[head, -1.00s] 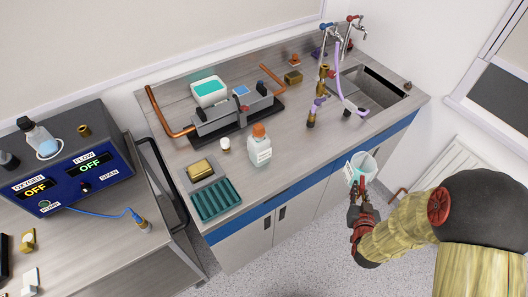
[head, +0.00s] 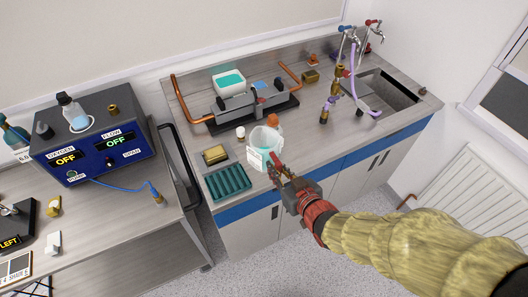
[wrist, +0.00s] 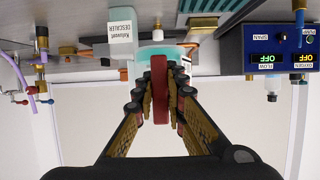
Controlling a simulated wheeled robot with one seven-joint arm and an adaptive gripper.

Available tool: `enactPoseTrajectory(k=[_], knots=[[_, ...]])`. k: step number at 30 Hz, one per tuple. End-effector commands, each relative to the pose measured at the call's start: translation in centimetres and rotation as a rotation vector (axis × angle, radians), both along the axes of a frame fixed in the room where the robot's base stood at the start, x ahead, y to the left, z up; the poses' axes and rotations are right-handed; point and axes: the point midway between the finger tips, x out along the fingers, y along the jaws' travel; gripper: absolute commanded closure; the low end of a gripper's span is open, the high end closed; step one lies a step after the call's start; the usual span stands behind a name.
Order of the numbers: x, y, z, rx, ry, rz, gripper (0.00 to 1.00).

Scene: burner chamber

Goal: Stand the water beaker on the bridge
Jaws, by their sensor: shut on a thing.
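My gripper (head: 277,174) is shut on the beaker (head: 262,152), a pale, clear vessel with a white label. The beaker is held roughly upright above the front of the bench, overlapping the orange-capped bottle in the head view. In the wrist view my gripper (wrist: 160,80) has a red strip between its fingers, with the pale teal beaker (wrist: 165,50) beyond them. A grey apparatus (head: 240,103) on a black base, between copper pipes, stands behind the beaker; I cannot tell which part is the bridge. The beaker is apart from it.
The orange-capped bottle (head: 274,121) is partly hidden behind the beaker. A teal rack (head: 228,182), a yellow block (head: 215,154) and a small white-capped jar (head: 240,132) stand to the left. Taps and purple hoses (head: 352,85) stand by the sink (head: 385,90) at right.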

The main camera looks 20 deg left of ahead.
Motion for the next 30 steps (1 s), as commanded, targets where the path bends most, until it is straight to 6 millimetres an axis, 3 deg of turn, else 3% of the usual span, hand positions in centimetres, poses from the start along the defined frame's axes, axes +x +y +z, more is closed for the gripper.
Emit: enactPoseTrajectory(k=[5,18,24,30], knots=[[0.0,1.4,0.0,-0.002,-0.003,0.023,1.00],[6.6,6.8,-4.0,-0.003,-0.002,0.023,1.00],[8.6,8.4,-7.4,-0.003,0.000,0.021,1.00],[9.6,9.2,-8.7,-0.001,-0.004,0.022,1.00]])
